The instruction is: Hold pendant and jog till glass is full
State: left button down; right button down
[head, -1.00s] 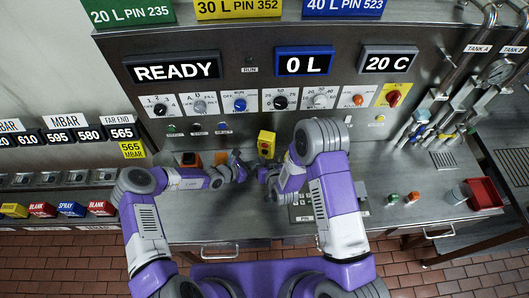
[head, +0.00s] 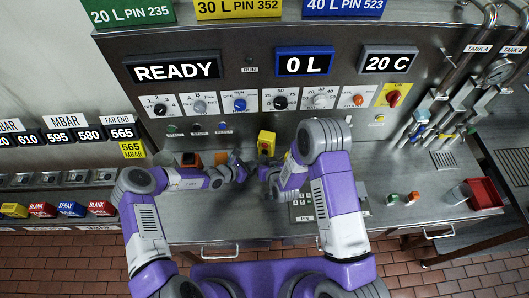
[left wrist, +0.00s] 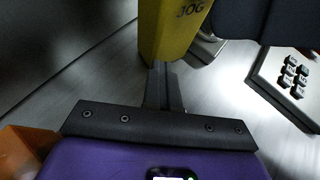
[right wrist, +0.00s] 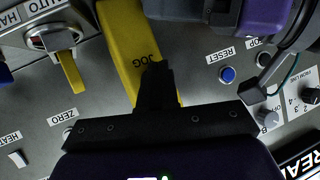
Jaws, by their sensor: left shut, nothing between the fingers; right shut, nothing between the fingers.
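The yellow pendant (head: 266,141), marked JOG, stands upright over the steel counter at the centre of the head view. In the left wrist view the pendant (left wrist: 172,32) is just beyond my left gripper (left wrist: 164,72), which is shut and empty. In the right wrist view the pendant (right wrist: 128,42) is partly covered by my right gripper (right wrist: 155,72), also shut and empty. I cannot tell whether either gripper touches it. A clear glass (head: 455,195) seems to stand beside the red tray at the right. The volume display (head: 304,64) reads 0 L.
The control panel carries a READY display (head: 171,70), a 20 C display (head: 388,60) and a row of knobs. A keypad (head: 302,207) lies near my right arm. A red tray (head: 485,193) and small green and orange items are at the right. Counter between them is clear.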

jog(key=shift+w+d, duration=0.2)
jog(key=shift+w, duration=0.35)
dwell(0.6)
jog(key=shift+s, duration=0.1)
dwell(2.4)
jog(key=shift+s+a, duration=0.35)
jog(key=shift+s, duration=0.55)
jog(key=shift+s+a, duration=0.3)
jog(key=shift+s, duration=0.5)
jog(key=shift+s+a, duration=0.25)
jog(key=shift+s, duration=0.5)
jog(key=shift+s+a, duration=0.3)
jog(key=shift+s, duration=0.5)
dwell(1.0)
